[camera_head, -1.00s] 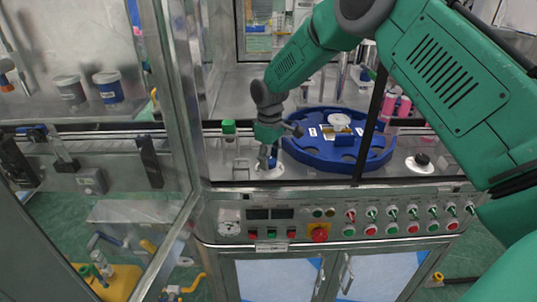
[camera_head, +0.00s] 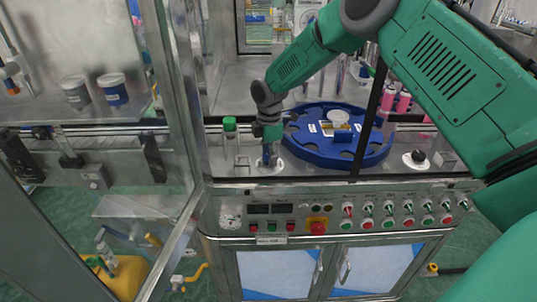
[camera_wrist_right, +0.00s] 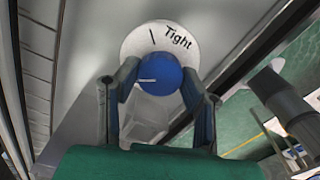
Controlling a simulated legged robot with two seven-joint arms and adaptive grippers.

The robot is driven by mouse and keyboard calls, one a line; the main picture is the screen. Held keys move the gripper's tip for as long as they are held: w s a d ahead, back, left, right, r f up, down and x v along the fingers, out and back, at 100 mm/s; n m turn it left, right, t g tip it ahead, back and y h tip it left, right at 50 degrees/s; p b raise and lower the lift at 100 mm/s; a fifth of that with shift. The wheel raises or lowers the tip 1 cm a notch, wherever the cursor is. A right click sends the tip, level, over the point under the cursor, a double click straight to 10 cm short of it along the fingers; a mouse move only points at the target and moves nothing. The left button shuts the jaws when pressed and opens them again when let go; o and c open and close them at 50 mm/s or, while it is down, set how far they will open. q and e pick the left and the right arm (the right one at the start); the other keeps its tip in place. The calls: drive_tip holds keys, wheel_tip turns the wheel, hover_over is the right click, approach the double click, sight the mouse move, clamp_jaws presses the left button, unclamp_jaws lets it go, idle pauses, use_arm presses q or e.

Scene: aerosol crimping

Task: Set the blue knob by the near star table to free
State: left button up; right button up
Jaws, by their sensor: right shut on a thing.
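The blue knob (camera_wrist_right: 160,75) shows in the right wrist view on a white round plate (camera_wrist_right: 135,40) with the word "Tight" and a short black tick. A white line on the knob points left in that view, away from the word. My right gripper (camera_wrist_right: 158,92) is shut on the knob, one finger on each side. In the head view my right gripper (camera_head: 268,158) is low over the white plate (camera_head: 268,168) and hides most of the knob. The blue star table (camera_head: 312,155) is just right of it. A "Free" mark is not visible. My left gripper is out of view.
A green-capped bottle (camera_head: 230,132) stands just left of my right gripper. A black knob on a white plate (camera_head: 415,159) is to the right. The control panel (camera_head: 340,215) with several switches runs along the front. A metal door frame (camera_head: 180,100) stands at left.

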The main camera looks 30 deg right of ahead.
drive_tip(key=shift+w+d+r+n, duration=0.1)
drive_tip(key=shift+w+r+n, duration=0.05)
drive_tip(key=shift+n, duration=1.05)
drive_tip(key=o, duration=1.1)
drive_tip(key=shift+c, duration=0.2)
drive_tip(key=shift+o, duration=0.4)
wheel_tip(320, 180, up, 12)
drive_tip(key=shift+f, duration=0.2)
drive_tip(key=shift+d, duration=0.1)
